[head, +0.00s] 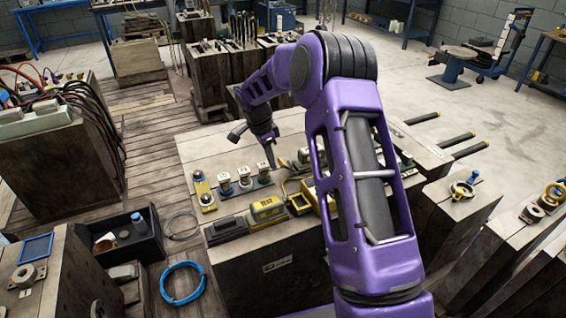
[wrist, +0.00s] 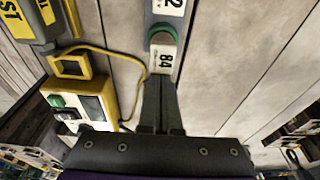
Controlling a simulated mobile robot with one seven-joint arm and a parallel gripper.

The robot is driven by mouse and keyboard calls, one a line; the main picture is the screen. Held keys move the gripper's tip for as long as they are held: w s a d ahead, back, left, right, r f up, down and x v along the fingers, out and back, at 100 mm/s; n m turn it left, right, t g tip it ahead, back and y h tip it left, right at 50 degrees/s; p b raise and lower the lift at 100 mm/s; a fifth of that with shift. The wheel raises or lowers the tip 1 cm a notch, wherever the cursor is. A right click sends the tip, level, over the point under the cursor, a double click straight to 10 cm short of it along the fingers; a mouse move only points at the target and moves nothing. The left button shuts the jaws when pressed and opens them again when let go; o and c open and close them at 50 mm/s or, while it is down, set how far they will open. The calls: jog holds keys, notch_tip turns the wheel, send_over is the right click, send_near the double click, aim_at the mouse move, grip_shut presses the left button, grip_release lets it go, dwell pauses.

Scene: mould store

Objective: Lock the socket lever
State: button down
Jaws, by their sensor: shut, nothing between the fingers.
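My gripper (head: 271,164) points down over the wooden bench top, and its fingers are shut and empty. In the wrist view the closed fingertips (wrist: 160,84) reach the near end of a narrow grey socket strip (wrist: 164,54). The strip carries a green round part (wrist: 163,33) and a white label reading "84". I cannot tell whether the fingertips touch it, and the lever's position is unclear. In the head view a row of small sockets (head: 244,177) with white labels stands just left of my gripper; the rightmost (head: 263,173) is close to the fingers.
A yellow tester (head: 267,208) lies on the bench front, beside a black case (head: 227,228). In the wrist view a yellow box (wrist: 82,102) and a yellow cable (wrist: 128,58) lie left of my fingers. Bare planks (wrist: 232,62) are clear on the right.

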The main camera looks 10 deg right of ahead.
aim_at(281, 160)
jog(key=shift+d, duration=0.15)
jog(key=shift+w+d+r, duration=0.1)
jog(key=shift+d, duration=0.4)
jog(key=shift+w+d+r, duration=0.1)
jog(key=shift+d, duration=0.35)
jog(key=shift+d+r, duration=0.1)
jog(key=shift+d, duration=0.1)
dwell(0.4)
jog(key=shift+w+d+r+p, duration=0.1)
jog(key=shift+d+r+p, duration=0.1)
jog(key=shift+d, duration=0.15)
jog(key=shift+w+d+r+p, duration=0.1)
jog(key=shift+d+p, duration=0.1)
jog(key=shift+d, duration=0.3)
jog(key=shift+s+a+r, duration=0.1)
jog(key=shift+a+r, duration=0.15)
jog(key=shift+a, duration=0.35)
jog(key=shift+r+p, duration=1.95)
jog(key=shift+r, duration=1.55)
